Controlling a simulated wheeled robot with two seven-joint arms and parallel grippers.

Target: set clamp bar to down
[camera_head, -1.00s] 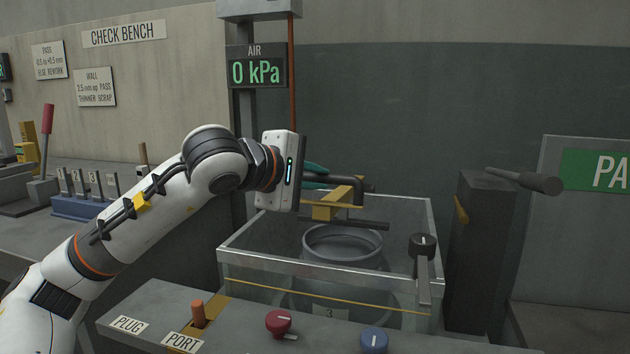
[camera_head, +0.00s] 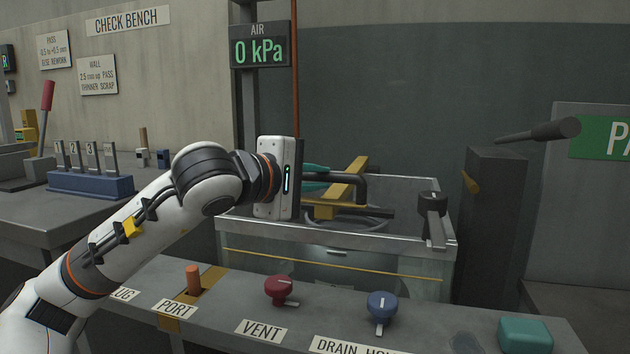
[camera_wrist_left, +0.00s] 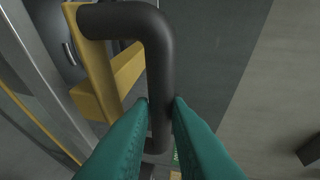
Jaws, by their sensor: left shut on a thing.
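The clamp bar is a yellow arm (camera_head: 349,180) with a black bent handle (camera_head: 363,188), above the open top of the glass-walled tank (camera_head: 235,224). My left gripper (camera_head: 318,178) reaches in from the left, its teal fingers at the handle. In the left wrist view the fingers (camera_wrist_left: 160,104) lie one on each side of the black handle (camera_wrist_left: 158,65), shut on it. The yellow arm (camera_wrist_left: 97,70) shows left of the handle there. A grey ring (camera_head: 355,222) inside the tank is mostly hidden behind the front rim. My right gripper is not in view.
A front panel holds an orange plug (camera_head: 193,279), a red vent knob (camera_head: 279,290), a blue drain knob (camera_head: 382,306) and a teal block (camera_head: 525,336). A dark post with a lever (camera_head: 495,220) stands right of the tank. A black latch (camera_head: 433,215) sits on the tank's right rim.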

